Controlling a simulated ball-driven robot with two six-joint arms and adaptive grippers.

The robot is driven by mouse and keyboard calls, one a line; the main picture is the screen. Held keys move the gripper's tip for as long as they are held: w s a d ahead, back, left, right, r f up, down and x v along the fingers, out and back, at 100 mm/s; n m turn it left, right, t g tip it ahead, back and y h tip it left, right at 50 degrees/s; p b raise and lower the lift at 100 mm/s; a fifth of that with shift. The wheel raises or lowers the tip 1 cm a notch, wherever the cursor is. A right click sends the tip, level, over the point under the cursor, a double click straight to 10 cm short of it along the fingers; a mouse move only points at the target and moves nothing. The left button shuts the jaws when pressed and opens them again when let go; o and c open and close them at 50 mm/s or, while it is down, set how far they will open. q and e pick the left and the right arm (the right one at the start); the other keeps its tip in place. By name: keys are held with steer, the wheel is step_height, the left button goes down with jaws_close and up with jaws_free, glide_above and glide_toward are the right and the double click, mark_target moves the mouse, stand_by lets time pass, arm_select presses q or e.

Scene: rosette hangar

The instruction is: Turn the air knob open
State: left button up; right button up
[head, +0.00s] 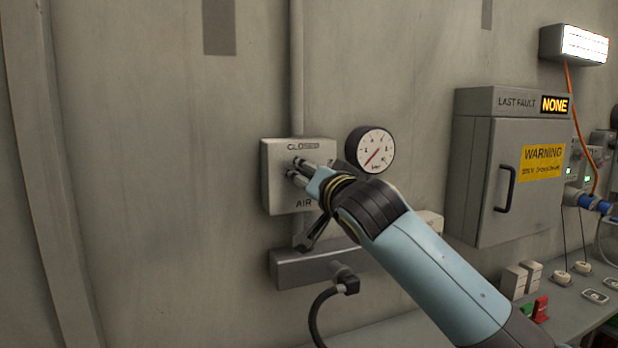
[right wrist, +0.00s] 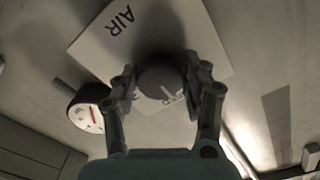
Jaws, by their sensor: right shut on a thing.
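The air box (head: 280,202), a pale square plate on the wall, has the words CLOSED at its top and AIR at its bottom. A pale mark shows near the knob's rim. The knob itself is hidden in the head view. My left gripper is not in view.
A round gauge (head: 371,149) with a red needle pointing lower left is close to the right of the box. A grey bar (head: 300,270) with a black hose is below. A cabinet (head: 478,190) with a warning label stands to the right. The wall to the left is bare.

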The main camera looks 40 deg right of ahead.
steer(key=m+b, duration=0.2)
steer(key=m, duration=0.1)
steer(key=shift+b, duration=0.35)
steer(key=m+b, duration=0.3)
steer(key=m, duration=0.2)
steer(key=shift+m, duration=0.3)
steer(key=m+b, duration=0.2)
steer(key=m, duration=0.2)
steer(key=shift+r+m, duration=0.1)
steer(key=shift+m, duration=0.2)
steer(key=m+b, duration=0.2)
steer(key=m, duration=0.2)
steer(key=shift+m, duration=0.3)
steer(key=o, duration=1.2)
steer(key=shift+c, duration=0.2)
steer(key=shift+r, duration=0.1)
